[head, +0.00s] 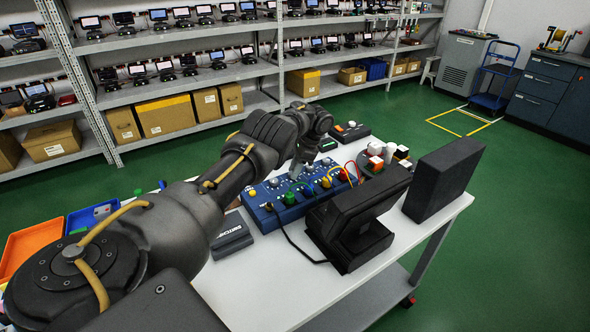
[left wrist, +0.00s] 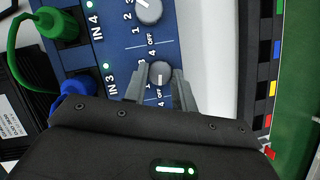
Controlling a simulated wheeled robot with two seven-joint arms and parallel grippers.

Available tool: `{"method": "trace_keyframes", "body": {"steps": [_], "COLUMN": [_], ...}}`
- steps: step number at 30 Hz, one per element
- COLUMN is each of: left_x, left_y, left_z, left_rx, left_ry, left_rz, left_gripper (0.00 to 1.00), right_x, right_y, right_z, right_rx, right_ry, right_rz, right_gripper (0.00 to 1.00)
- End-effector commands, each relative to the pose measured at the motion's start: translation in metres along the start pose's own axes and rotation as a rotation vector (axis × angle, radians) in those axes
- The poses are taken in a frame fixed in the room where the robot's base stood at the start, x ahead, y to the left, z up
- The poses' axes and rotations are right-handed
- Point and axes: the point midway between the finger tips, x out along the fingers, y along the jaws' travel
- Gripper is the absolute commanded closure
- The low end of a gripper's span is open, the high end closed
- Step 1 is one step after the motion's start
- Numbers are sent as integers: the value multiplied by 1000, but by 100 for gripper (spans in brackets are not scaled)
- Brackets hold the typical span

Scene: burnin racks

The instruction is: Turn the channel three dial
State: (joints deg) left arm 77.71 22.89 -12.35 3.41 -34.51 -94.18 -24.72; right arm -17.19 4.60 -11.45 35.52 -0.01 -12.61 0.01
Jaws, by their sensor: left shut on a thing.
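The blue switch box (head: 263,213) lies on the white table, with a row of grey dials and coloured plugs on its top. In the left wrist view, the channel three dial (left wrist: 160,71) is a small grey knob beside the "IN 3" label, with a white pointer mark. My left gripper (left wrist: 161,84) is shut on this dial, one finger on each side. In the head view my left gripper (head: 297,168) reaches down to the box's far side, and the dial is hidden there. The channel four dial (left wrist: 148,11) sits beside it. My right gripper is not in view.
A green plug (left wrist: 57,23) with a cable and a blue plug (left wrist: 74,86) stand near the fingers. A black monitor (head: 360,215) and a dark upright panel (head: 445,178) stand to the right. A black box (head: 231,236) lies at the left of the table (head: 262,290).

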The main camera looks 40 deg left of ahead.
Motion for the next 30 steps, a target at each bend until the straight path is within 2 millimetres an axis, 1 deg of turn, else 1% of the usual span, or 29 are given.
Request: {"method": "trace_keyframes", "body": {"steps": [3, 4, 8, 16, 20, 23, 30], "left_x": [0, 0, 0, -1, -9, -25, -73], "left_y": [-1, -1, -1, 0, -1, -1, -1], "left_z": [1, 1, 1, 0, -1, -1, -2], "left_rx": [-1, -1, -1, 0, 1, 1, 0], "left_ry": [-1, -1, -1, 0, 2, 3, 3], "left_rz": [0, -1, -1, -1, -2, -3, -4], "left_gripper": [96, 70, 53, 53, 53, 53, 53], "right_x": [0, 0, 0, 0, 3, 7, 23], "right_y": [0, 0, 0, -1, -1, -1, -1], "right_z": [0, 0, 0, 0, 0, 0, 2], "right_rx": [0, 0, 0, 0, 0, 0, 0], "right_ry": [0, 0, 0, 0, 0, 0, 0], "right_rz": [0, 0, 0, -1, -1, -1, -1], "right_gripper": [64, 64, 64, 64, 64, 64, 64]}}
